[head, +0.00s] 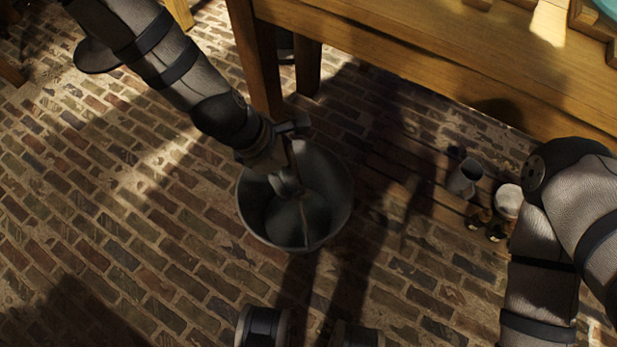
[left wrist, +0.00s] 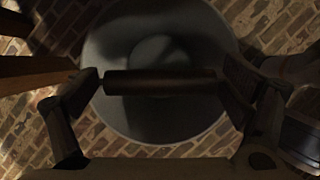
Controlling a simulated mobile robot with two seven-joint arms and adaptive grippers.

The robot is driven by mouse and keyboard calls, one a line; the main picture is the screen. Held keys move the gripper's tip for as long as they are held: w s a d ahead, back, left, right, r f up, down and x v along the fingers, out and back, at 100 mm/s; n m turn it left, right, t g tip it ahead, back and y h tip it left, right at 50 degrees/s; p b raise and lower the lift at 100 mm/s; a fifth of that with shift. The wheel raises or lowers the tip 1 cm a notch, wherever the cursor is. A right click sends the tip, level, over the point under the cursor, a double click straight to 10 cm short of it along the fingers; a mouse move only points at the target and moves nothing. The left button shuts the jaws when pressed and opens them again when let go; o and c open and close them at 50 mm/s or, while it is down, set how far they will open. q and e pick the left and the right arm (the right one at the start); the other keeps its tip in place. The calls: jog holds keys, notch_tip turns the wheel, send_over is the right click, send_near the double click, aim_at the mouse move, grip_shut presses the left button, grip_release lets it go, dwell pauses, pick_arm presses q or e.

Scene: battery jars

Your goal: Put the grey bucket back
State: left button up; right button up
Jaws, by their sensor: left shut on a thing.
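The grey bucket (head: 258,222) is below the middle of the head view, open end up. Its round inside also fills the middle of the left wrist view (left wrist: 110,40). My left gripper (head: 290,180) is over the bucket's mouth and hides part of its far rim. In the left wrist view, its fingers are shut on the bucket's dark handle grip (left wrist: 160,82), which lies across between them. I cannot tell whether the bucket's base touches the floor. The bucket looks empty, though its inside is in shadow. My right arm is at the right edge; its gripper is out of view.
A wooden table (head: 430,60) stands behind, its legs (head: 262,70) close beyond the bucket. A grey cup-like vessel (head: 465,178), a white-topped jar (head: 508,202) and small amber things (head: 480,218) are on low slats at right. The brick floor (head: 130,230) left of the bucket is clear.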

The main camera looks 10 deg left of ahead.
pick_arm(q)
jog(key=w+a+f+b, duration=0.3)
jog(key=f, duration=0.6)
jog(key=shift+w+a, duration=0.3)
jog(key=shift+a, duration=0.05)
jog(key=o, duration=1.7)
jog(key=shift+s+f, duration=0.1)
jog(key=shift+f, duration=0.05)
jog(key=shift+c, duration=0.2)
